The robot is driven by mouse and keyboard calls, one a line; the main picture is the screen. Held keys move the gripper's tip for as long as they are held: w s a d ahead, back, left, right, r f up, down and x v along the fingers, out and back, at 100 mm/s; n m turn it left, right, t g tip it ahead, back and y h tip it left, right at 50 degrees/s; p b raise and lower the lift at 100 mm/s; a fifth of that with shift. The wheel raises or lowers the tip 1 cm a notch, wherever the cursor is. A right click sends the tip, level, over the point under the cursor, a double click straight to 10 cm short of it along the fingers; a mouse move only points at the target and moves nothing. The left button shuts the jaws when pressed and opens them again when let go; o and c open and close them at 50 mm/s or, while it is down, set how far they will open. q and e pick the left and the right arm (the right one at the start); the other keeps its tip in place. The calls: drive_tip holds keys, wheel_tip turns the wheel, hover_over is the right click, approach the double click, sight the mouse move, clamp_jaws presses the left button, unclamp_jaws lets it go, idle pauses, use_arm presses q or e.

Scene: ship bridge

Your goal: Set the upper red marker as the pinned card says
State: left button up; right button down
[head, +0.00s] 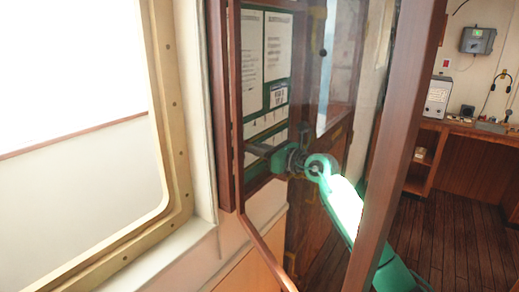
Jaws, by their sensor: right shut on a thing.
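A green board (267,104) with pinned sheets stands in a wooden case, seen through a glazed door. A small white card with dark print (278,96) is on it, below the right-hand sheet (278,45); its words are too small to read surely. My right gripper (258,150) is at the lower part of the board, behind the door's glass. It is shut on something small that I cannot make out. I cannot pick out either red marker; the gripper and the case frame hide part of the board. My left gripper is not in view.
The glazed door's wooden upright (400,130) crosses in front of my right arm. A large window frame (172,120) fills the left. At the back right a wooden desk (480,132) carries a grey box (438,96). The plank floor (450,235) there is open.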

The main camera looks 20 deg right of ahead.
drive_tip(key=shift+f, duration=0.15)
drive_tip(key=c, duration=1.6)
unclamp_jaws()
drive_tip(key=shift+a, duration=0.1)
drive_tip(key=shift+o, duration=1.1)
drive_tip(key=shift+s+a, duration=0.2)
use_arm(q)
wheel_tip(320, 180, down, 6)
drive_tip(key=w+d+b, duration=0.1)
drive_tip(key=b, duration=0.5)
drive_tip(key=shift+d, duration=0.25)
use_arm(e)
drive_tip(key=v, duration=1.4)
drive_tip(key=shift+w+d, duration=0.2)
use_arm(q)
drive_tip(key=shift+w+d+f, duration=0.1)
